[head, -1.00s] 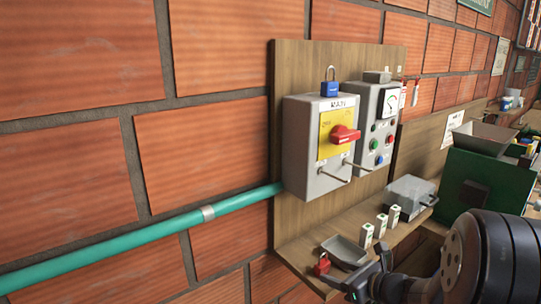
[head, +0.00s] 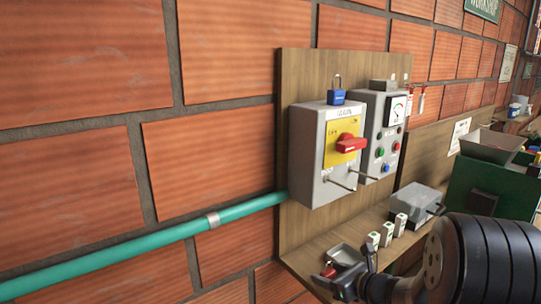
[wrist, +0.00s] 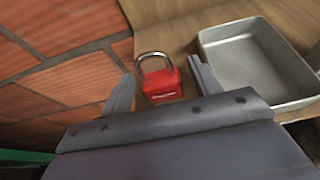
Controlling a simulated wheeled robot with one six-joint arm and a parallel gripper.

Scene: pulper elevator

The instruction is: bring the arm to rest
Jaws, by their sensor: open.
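My gripper (head: 342,272) is low at the front of the wooden shelf in the head view. In the wrist view its two fingers (wrist: 162,80) stand apart and are open. A red padlock (wrist: 162,83) with a grey shackle shows between and beyond the fingertips, on or close to the shelf edge. The fingers do not visibly grip it; whether one touches it I cannot tell. In the head view the padlock (head: 328,270) is partly hidden by my gripper.
A metal tray (wrist: 256,62) lies right of the padlock. Above the shelf are a grey switch box (head: 325,180) with a red handle and blue padlock, and a control box (head: 389,130). A grey box (head: 418,203) and green machine (head: 490,190) stand right. A teal pipe (head: 150,243) crosses the brick wall.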

